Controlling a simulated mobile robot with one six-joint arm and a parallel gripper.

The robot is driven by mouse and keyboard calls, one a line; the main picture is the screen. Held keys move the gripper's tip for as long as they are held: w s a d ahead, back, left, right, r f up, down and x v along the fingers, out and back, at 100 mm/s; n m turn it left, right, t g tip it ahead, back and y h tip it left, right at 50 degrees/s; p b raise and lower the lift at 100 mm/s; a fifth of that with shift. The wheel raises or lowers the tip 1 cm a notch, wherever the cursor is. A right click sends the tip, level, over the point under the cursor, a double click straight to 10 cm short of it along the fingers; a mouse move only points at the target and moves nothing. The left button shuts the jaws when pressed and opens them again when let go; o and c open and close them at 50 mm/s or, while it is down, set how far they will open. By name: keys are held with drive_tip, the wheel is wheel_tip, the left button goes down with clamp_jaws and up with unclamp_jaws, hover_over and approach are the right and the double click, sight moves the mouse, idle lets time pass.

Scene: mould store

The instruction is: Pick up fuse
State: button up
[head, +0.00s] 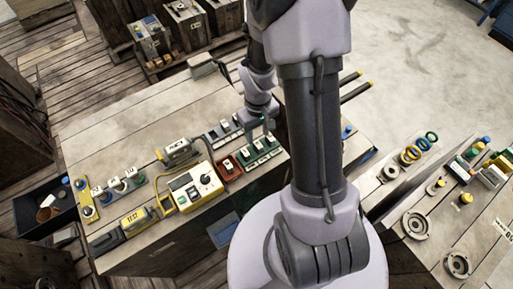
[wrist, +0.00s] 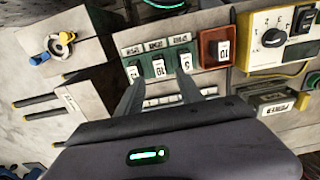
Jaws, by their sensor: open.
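A green holder (head: 262,157) on the bench carries several white fuses (head: 259,145). In the wrist view the green holder (wrist: 171,68) shows three labelled fuses in a row, and the middle fuse (wrist: 159,67) lies between the lines of my fingertips. My gripper (wrist: 159,77) is open and empty, its two fingers apart over the holder. In the head view my gripper (head: 263,130) hangs just above and behind the green holder. A red holder (head: 228,166) beside it has one fuse, marked 10 in the wrist view (wrist: 222,50). Any contact cannot be told.
A yellow-and-white meter (head: 195,187) stands left of the red holder. A grey rack (head: 222,131) with fuses lies behind. A black and yellow TEST unit (head: 130,222) sits at the front left. The bench (head: 120,125) is bare at the back left.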

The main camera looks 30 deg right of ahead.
sight(258, 144)
wheel_tip(258, 144, down, 6)
drive_tip(key=b, duration=0.3)
drive_tip(key=shift+s, duration=0.1)
drive_tip(key=shift+r, duration=0.15)
clamp_jaws()
